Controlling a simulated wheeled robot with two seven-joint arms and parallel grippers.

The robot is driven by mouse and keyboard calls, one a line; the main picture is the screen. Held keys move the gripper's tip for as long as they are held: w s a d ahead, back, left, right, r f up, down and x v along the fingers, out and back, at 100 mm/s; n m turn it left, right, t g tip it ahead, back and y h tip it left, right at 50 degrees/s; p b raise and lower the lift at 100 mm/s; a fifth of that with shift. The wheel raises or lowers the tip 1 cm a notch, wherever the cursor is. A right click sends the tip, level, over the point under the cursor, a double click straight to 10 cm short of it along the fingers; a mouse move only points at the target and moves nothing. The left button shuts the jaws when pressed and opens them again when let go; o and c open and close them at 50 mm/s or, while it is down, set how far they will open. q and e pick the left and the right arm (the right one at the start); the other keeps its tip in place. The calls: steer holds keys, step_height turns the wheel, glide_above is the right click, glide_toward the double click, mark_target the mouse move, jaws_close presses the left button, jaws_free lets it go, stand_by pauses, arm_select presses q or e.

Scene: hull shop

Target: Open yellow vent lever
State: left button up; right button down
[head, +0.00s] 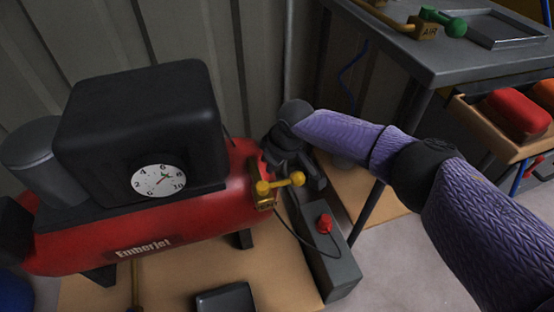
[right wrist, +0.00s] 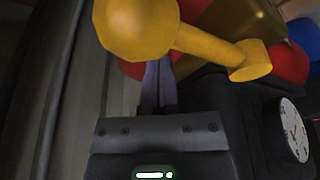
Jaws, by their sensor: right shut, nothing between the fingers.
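The yellow vent lever (head: 282,184) sits on a brass-coloured valve block at the right end of the red compressor tank (head: 215,205). It lies roughly level, with a ball at its right end. In the right wrist view the lever (right wrist: 205,45) is large and close, crossing the top with its ball at upper left. My right gripper (head: 270,160) is just behind the lever, partly hidden by its own wrist. Its fingers (right wrist: 158,85) are shut and empty, below the lever in the wrist view; whether they touch it I cannot tell. My left gripper is not in view.
The compressor's black housing (head: 140,120) bears a round gauge (head: 158,181). A grey box (head: 330,265) with a red knob (head: 325,223) stands right of the tank. A grey bench (head: 440,65) at upper right holds another valve. A corrugated wall (head: 250,50) stands behind.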

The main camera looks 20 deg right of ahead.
mark_target(284, 182)
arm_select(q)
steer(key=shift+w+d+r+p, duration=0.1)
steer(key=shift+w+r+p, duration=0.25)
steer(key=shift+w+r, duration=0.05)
arm_select(e)
steer(key=s+d, duration=0.1)
steer(key=s+d+r, duration=0.1)
steer(key=s, duration=0.1)
steer(key=shift+d+r, duration=0.2)
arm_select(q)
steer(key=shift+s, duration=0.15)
